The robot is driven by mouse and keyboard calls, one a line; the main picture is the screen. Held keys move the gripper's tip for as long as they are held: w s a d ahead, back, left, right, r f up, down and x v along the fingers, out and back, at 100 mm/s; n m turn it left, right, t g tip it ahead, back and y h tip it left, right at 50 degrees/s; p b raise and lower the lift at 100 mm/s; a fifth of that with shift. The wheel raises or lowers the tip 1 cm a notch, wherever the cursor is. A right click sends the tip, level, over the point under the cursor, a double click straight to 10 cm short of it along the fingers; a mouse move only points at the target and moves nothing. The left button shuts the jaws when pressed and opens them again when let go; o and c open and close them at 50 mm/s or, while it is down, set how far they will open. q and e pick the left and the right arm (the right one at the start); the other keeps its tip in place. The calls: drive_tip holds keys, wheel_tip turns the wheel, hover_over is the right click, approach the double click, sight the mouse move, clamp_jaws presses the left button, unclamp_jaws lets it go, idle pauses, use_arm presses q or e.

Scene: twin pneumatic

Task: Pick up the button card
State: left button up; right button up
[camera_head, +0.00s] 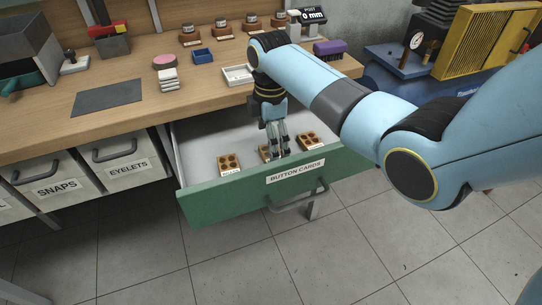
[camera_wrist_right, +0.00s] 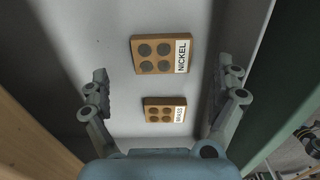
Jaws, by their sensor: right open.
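The green drawer labelled BUTTON CARDS (camera_head: 232,192) is pulled open under the bench. Several small brown button cards with round dark buttons lie in it: one at the left (camera_head: 229,163), one in the middle (camera_head: 265,153) beside my fingers, one at the right (camera_head: 309,141). My right gripper (camera_head: 279,151) points down into the drawer, open and empty. In the right wrist view, a card marked NICKEL (camera_wrist_right: 152,54) and a smaller-looking one marked BRASS (camera_wrist_right: 163,114) lie between the spread fingers (camera_wrist_right: 163,72), with no visible contact. My left gripper is out of view.
The drawer's green front (camera_wrist_right: 276,100) stands close to my right gripper. Closed drawers SNAPS (camera_head: 48,190) and EYELETS (camera_head: 120,170) are at the left. The bench top (camera_head: 120,120) holds a grey mat (camera_head: 107,97), a white tray (camera_head: 238,75) and a purple brush (camera_head: 329,49).

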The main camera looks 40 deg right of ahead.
wheel_tip(320, 180, down, 4)
drive_tip(key=shift+s+b, duration=0.15)
drive_tip(key=shift+b, duration=0.2)
drive_tip(key=shift+r, duration=0.1)
drive_tip(key=c, duration=1.3)
